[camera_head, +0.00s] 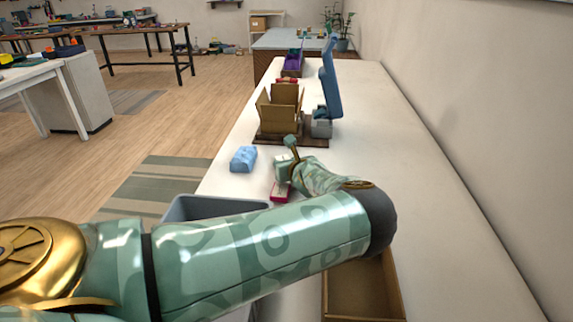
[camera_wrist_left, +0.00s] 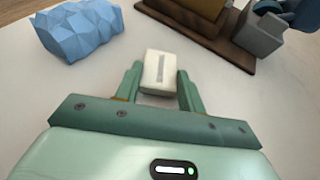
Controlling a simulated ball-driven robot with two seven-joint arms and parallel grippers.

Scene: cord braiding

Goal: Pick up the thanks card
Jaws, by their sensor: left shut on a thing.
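In the left wrist view a small cream-white card-like piece (camera_wrist_left: 159,72) with a grey strip stands between the fingers of my left gripper (camera_wrist_left: 159,88). The fingers are closed on its sides. I take it for the thanks card, but no lettering is readable. In the head view my left gripper (camera_head: 285,163) is over the white table, right of the blue faceted packet, and the piece is hard to make out. My right gripper is not in view.
The blue packet (camera_head: 243,159) lies close by. Behind stand an open cardboard box (camera_head: 279,108) and a blue-grey upright device (camera_head: 330,85) on a brown board. A red item (camera_head: 280,192) lies near my wrist. A grey bin (camera_head: 205,207) and brown tray (camera_head: 363,295) are nearer. The table's right side is clear.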

